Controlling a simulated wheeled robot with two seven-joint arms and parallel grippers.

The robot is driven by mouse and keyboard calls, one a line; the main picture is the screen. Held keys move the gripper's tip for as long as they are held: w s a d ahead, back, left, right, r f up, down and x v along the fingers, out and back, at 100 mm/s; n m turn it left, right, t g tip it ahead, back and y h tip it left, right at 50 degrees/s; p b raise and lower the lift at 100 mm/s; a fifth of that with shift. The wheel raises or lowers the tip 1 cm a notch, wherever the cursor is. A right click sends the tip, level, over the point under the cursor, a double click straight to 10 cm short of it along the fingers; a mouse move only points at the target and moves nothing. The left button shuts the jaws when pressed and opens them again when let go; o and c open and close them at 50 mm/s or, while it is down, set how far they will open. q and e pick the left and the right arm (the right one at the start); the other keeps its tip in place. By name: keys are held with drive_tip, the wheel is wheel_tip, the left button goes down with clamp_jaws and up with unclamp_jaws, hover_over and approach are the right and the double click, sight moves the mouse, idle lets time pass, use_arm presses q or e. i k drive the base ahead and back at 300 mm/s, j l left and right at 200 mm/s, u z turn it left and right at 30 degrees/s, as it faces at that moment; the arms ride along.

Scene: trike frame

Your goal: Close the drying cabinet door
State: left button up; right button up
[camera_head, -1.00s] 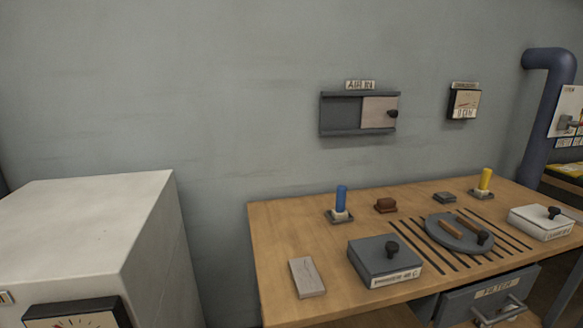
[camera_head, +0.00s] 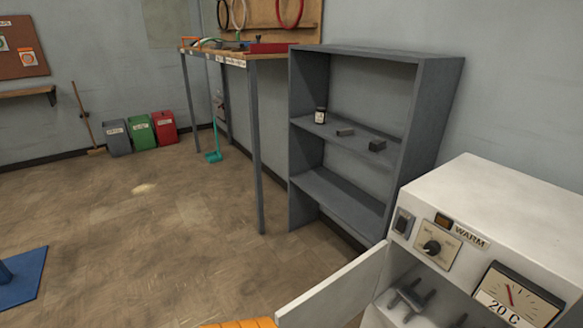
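The drying cabinet (camera_head: 500,205) is a white box at the lower right in the head view. Its front has a dark switch, a black knob, a WARM label and a dial marked 20 C. Its white door (camera_head: 335,290) stands open, swung out to the left of the cabinet. The inside shows grey pegs (camera_head: 407,298). The lower part of the door and cabinet is cut off by the picture's bottom edge. Neither of my grippers shows.
A grey open shelf (camera_head: 345,190) with a small jar and dark blocks stands behind the cabinet. A workbench (camera_head: 235,58) is further back. Grey, green and red bins (camera_head: 140,133) stand by the wall. An orange slatted thing (camera_head: 238,323) is at the bottom edge. The left floor is mostly clear.

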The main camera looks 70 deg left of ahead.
sight(340, 298)
drive_tip(key=k+j, duration=0.15)
drive_tip(key=j, duration=0.25)
drive_tip(key=k+j, duration=0.2)
drive_tip(key=j, duration=0.2)
drive_tip(key=k+j, duration=0.15)
drive_tip(key=j, duration=0.2)
drive_tip(key=k+j, duration=0.2)
drive_tip(key=j, duration=0.6)
drive_tip(key=i+j, duration=0.15)
drive_tip(key=j, duration=0.25)
